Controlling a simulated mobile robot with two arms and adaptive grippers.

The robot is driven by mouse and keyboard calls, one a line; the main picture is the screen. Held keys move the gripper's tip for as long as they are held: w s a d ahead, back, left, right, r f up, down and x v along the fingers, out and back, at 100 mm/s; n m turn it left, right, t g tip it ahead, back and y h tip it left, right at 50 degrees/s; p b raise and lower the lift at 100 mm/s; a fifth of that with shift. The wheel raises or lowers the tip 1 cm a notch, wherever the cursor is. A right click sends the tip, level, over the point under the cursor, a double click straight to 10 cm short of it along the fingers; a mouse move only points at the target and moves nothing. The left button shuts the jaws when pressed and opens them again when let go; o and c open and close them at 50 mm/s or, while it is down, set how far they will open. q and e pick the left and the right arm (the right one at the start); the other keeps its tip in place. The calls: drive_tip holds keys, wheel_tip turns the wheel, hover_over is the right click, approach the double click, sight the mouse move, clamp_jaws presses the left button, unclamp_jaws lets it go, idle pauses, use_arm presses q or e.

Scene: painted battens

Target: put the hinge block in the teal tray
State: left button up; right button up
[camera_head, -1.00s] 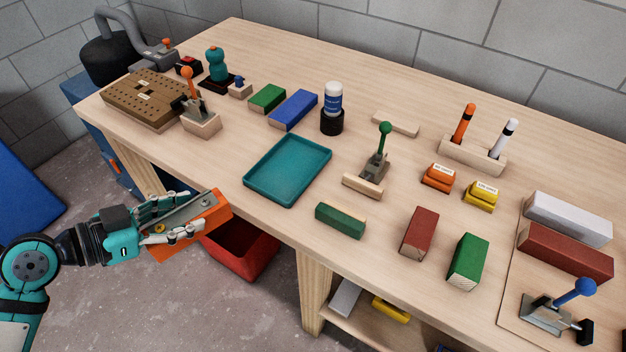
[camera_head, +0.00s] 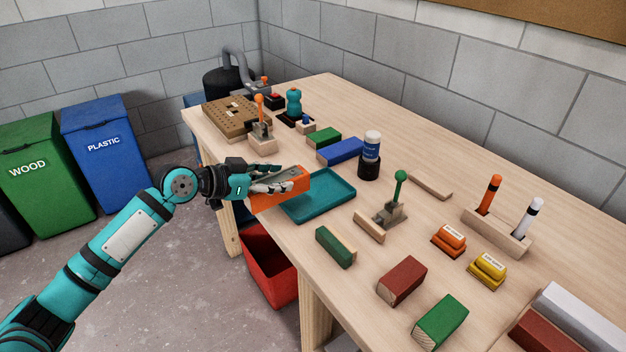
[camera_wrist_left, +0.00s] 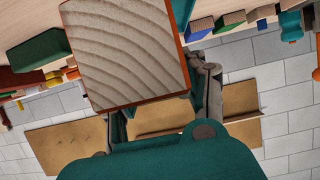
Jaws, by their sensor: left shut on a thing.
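The hinge block is an orange block (camera_head: 284,198) with a grey metal plate on top. My left gripper (camera_head: 277,187) is shut on it and holds it by the near left edge of the bench. In the left wrist view the block (camera_wrist_left: 125,50) shows a bare wood-grain end with orange edges, between the fingers. The teal tray (camera_head: 325,201) lies flat on the bench and looks empty. In the head view the block overlaps the tray's left side; I cannot tell how high above it the block is. My right gripper is not in view.
A blue block (camera_head: 340,151) and a dark cup with a white-topped bottle (camera_head: 370,156) stand behind the tray. A green-knobbed lever (camera_head: 393,202) and a green block (camera_head: 336,247) are to its right. A red bin (camera_head: 268,269) stands on the floor below the bench edge.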

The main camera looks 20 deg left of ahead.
use_arm(q)
drive_tip(key=w+d, duration=0.2)
drive_tip(key=w+d+p, duration=0.1)
drive_tip(key=w+d, duration=0.1)
drive_tip(key=w, duration=0.1)
drive_tip(key=w+d, duration=0.2)
drive_tip(key=shift+w+f, duration=0.25)
drive_tip(key=shift+w, duration=0.05)
drive_tip(key=shift+w+d+f, duration=0.1)
drive_tip(key=shift+w+f, duration=0.05)
drive_tip(key=shift+w, duration=0.05)
wheel_tip(320, 180, down, 3)
drive_tip(key=shift+f+p, duration=0.2)
drive_tip(key=shift+p, duration=0.25)
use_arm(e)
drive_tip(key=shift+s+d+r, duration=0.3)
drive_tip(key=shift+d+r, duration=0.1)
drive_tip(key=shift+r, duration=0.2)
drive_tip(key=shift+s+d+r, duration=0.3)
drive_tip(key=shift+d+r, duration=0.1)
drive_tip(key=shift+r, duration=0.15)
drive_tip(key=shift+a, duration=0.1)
use_arm(q)
drive_tip(key=shift+f, duration=0.2)
drive_tip(key=o, duration=1.3)
drive_tip(key=shift+o, duration=0.2)
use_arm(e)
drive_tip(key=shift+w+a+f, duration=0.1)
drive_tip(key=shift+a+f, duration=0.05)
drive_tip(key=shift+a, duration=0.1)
